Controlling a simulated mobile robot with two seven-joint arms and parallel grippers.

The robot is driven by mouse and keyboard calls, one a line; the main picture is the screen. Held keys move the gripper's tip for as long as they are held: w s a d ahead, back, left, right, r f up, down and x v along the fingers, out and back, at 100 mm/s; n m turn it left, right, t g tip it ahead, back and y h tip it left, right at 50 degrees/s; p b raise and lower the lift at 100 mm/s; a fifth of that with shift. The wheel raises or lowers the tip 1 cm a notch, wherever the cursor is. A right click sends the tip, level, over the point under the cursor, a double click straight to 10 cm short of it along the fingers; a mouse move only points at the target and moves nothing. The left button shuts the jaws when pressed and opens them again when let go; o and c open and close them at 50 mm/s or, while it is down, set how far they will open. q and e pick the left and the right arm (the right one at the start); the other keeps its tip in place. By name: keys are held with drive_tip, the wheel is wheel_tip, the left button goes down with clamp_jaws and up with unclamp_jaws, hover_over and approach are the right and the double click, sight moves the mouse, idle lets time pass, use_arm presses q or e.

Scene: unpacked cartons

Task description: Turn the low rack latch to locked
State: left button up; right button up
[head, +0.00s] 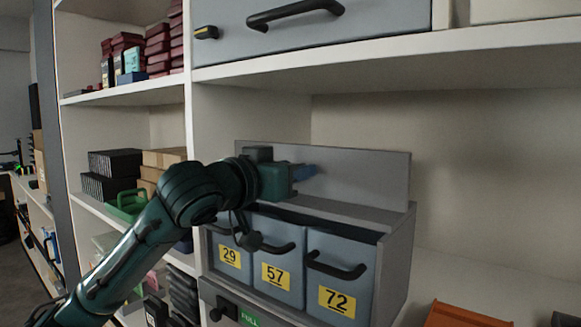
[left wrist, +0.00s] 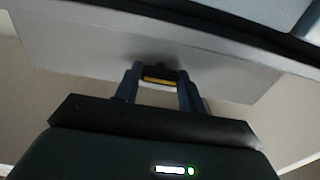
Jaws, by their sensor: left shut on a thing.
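The low rack (head: 400,240) is a grey unit on the shelf with a tall back panel (head: 365,175). My left gripper (head: 308,171) reaches in from the left, above the bins and in front of that panel. In the left wrist view, its two blue-grey fingers (left wrist: 158,84) are shut on a small dark latch with a yellow band (left wrist: 158,78), against the grey panel. The gripper hides this latch in the head view. I cannot tell its exact turn or any lock marking. My right gripper is not in view.
Several grey bins with black handles, numbered 29 (head: 230,257), 57 (head: 276,275) and 72 (head: 337,301), sit just below my left arm. A grey drawer (head: 330,40) hangs above. An orange object (head: 465,316) lies at lower right; the shelf between is clear.

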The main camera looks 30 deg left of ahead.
use_arm(q)
drive_tip(key=shift+f, duration=0.15)
drive_tip(key=o, duration=0.7)
drive_tip(key=shift+s, duration=0.3)
drive_tip(key=s+b, duration=0.4)
drive_tip(key=s, duration=0.8)
drive_tip(key=shift+s+a+b, duration=0.3)
drive_tip(key=shift+a+b, duration=0.05)
drive_tip(key=shift+a, duration=0.1)
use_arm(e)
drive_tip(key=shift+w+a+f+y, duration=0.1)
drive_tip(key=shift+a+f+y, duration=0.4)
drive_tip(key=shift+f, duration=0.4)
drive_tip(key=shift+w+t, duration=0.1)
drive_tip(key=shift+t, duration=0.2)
